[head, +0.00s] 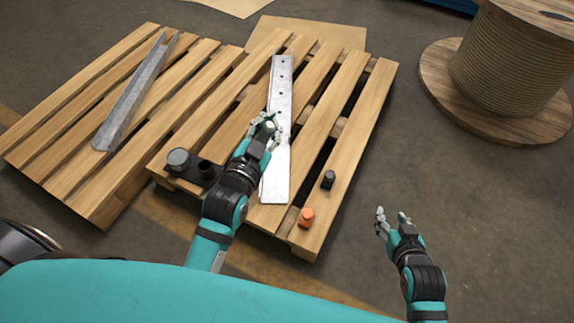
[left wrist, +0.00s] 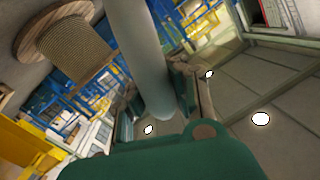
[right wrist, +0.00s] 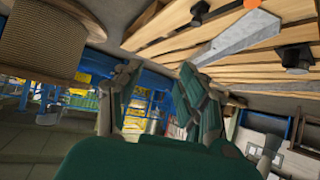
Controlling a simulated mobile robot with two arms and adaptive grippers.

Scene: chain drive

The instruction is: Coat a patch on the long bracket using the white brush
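A long flat metal bracket (head: 277,182) with several holes lies on the right pallet. My left gripper (head: 267,127) is over the middle of it, its fingers closed around a thick pale grey-white shaft. In the left wrist view the shaft (left wrist: 143,60) passes between the fingers (left wrist: 165,100); it looks like the handle of the white brush. Its bristle end is hidden, so I cannot tell whether it touches the bracket. No coated patch is visible. My right gripper (head: 392,220) is open and empty, off the pallet at right. Its fingers (right wrist: 150,100) are apart.
A black holder with a grey-topped round part (head: 179,160) sits at the pallet's near-left corner. A small black cylinder (head: 328,180) and an orange one (head: 307,217) stand right of the bracket. An angled metal channel (head: 130,98) lies on the left pallet. A cable spool (head: 515,60) stands right.

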